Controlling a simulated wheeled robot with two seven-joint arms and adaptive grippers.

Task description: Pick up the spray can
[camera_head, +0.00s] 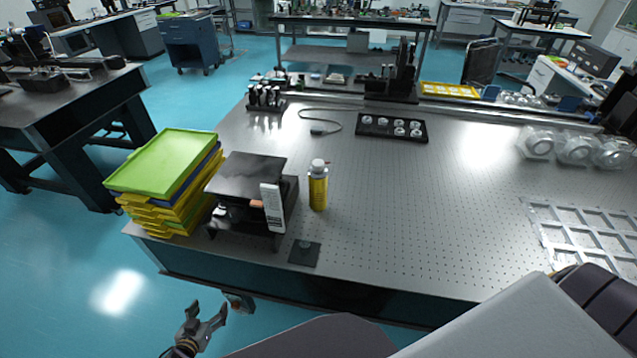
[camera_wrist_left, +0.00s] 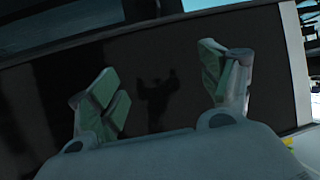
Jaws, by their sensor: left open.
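The spray can (camera_head: 318,186) is yellow with a white cap. It stands upright on the perforated metal table (camera_head: 400,220), just right of a black device. My left gripper (camera_head: 208,318) is open and empty, low in front of the table's front edge, below and to the left of the can and well apart from it. In the left wrist view the two fingers of this gripper (camera_wrist_left: 165,90) are spread, with a dark panel and a shadow of the gripper behind them. The can is not seen in that view. My right gripper is not seen.
A stack of green and yellow trays (camera_head: 168,165) and the black device with a white remote (camera_head: 273,208) stand left of the can. A small dark plate (camera_head: 305,253) lies near the front edge. A black tray (camera_head: 392,128) sits farther back.

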